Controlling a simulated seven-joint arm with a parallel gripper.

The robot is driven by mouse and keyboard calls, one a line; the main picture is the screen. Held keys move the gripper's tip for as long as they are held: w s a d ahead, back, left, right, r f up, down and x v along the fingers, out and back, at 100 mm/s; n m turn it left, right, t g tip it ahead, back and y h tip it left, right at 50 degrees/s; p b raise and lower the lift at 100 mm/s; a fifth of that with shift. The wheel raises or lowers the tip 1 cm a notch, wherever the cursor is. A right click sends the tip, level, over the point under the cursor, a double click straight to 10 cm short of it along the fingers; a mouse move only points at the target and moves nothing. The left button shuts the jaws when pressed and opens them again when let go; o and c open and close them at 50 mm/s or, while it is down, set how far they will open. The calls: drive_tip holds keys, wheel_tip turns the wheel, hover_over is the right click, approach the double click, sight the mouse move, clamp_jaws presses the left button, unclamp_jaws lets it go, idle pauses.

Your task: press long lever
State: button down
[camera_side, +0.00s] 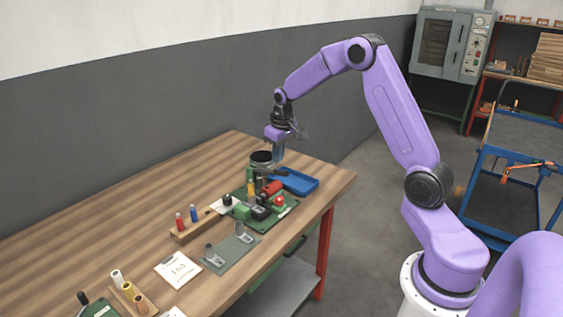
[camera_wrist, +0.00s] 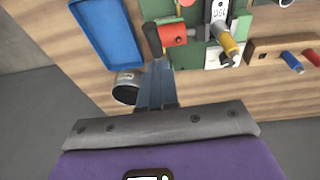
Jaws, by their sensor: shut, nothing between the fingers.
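A dark lever (camera_wrist: 152,40) sticks out beside a red block (camera_wrist: 173,35) on the green board in the wrist view; I take it for the long lever. In the side view the red block (camera_side: 272,188) shows near the board's back edge, but the lever is hard to make out there. My gripper (camera_side: 278,157) points down over the back of the board and is shut and empty. In the wrist view its fingertips (camera_wrist: 159,66) appear close to the lever's end; I cannot tell whether they touch. The green board (camera_side: 240,213) carries several other parts.
A dark open cup (camera_side: 261,156) stands right beside my fingers. A blue tray (camera_side: 295,182) lies to the right near the table edge. A wooden rack (camera_side: 196,226) with red and blue pegs and a grey bracket plate (camera_side: 229,255) lie nearer the front.

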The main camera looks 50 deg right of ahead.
sight(288, 173)
drive_tip(key=shift+s+d+f, duration=0.15)
drive_tip(key=shift+s+f, duration=0.1)
drive_tip(key=shift+f, duration=0.45)
drive_tip(key=shift+s+d+f, duration=0.15)
drive_tip(key=shift+s+f, duration=0.05)
drive_tip(key=shift+f, duration=0.5)
drive_tip(key=shift+s+f, duration=0.35)
drive_tip(key=shift+f, duration=0.45)
drive_tip(key=shift+s+f, duration=0.35)
drive_tip(key=shift+f, duration=0.4)
drive_tip(key=shift+s+f, duration=0.35)
drive_tip(key=shift+f, duration=0.45)
drive_tip(key=r, duration=0.4)
drive_tip(key=shift+w+a+r, duration=0.15)
drive_tip(key=shift+a+r, duration=0.05)
drive_tip(key=shift+a, duration=0.2)
drive_tip(key=s+r, duration=0.4)
drive_tip(key=r, duration=0.5)
drive_tip(key=shift+s+a, duration=0.15)
drive_tip(key=shift+a, duration=0.2)
